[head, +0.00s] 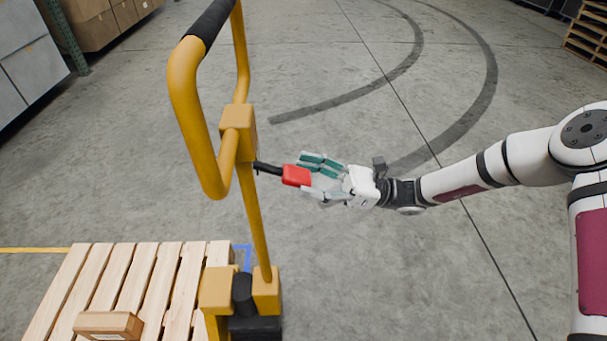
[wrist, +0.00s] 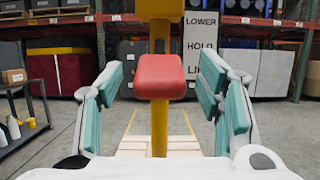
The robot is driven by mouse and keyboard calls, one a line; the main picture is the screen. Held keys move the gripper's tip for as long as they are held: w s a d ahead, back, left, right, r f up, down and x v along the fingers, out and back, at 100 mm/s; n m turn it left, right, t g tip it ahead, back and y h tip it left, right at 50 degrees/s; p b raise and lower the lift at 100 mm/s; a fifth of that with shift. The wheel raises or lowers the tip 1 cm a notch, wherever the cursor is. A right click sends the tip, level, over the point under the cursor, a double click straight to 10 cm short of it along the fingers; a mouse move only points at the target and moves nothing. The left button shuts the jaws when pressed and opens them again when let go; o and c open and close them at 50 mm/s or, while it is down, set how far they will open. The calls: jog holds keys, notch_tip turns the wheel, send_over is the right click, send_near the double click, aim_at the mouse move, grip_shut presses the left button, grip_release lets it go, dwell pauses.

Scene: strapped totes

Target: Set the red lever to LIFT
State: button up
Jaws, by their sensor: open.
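The red lever (head: 296,175) sticks out on a short black rod from the yellow handle post (head: 252,210) of a pallet truck in the head view. In the wrist view its red grip (wrist: 160,76) is in the middle, between the fingers. My gripper (head: 318,176) is open, with its teal-padded fingers on both sides of the grip; in the wrist view (wrist: 162,98) gaps show on both sides. A white sign (wrist: 200,45) behind reads LOWER, HOLD and a partly hidden last line beginning LI.
A wooden pallet (head: 75,285) with a small cardboard box (head: 108,325) lies at the lower left. The yellow loop handle (head: 185,100) rises left of the lever. Shelving (wrist: 60,22) stands far behind.

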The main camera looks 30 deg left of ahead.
jog(key=v, duration=1)
jog(key=shift+f, duration=0.2)
jog(key=shift+d, duration=0.15)
